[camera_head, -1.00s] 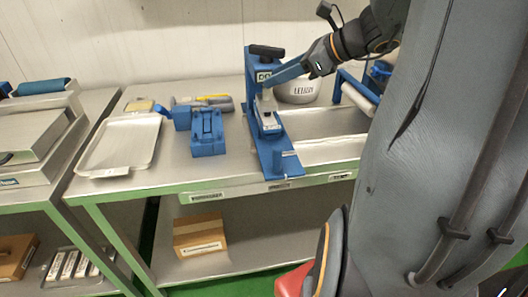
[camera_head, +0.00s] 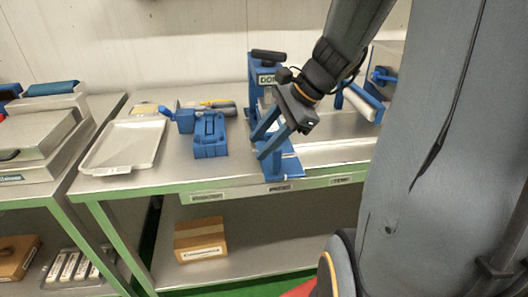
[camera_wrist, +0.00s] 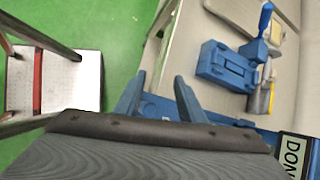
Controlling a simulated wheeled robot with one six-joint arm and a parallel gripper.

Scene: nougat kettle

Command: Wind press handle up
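The blue press (camera_head: 256,91) stands at the middle of the steel table, with a black bar-shaped handle (camera_head: 267,57) across its top. A sign on its front reads "DO..." and the rest is covered. My gripper (camera_head: 256,145) is below and in front of the handle, over the front part of the press, apart from the handle. Its two blue fingers are spread with nothing seen between them. In the wrist view the open fingers (camera_wrist: 157,92) show beside the blue press base (camera_wrist: 232,121). The handle is not made out there, and my arm covers the press's right side.
A blue fixture (camera_head: 209,137) and a metal tray (camera_head: 126,146) lie left of the press. A grey-yellow tool (camera_head: 222,107) lies behind the fixture. A blue-framed roller (camera_head: 360,103) stands to the right. A cardboard box (camera_head: 199,240) sits on the lower shelf. In the wrist view, a red-framed step (camera_wrist: 72,82) stands on the green floor.

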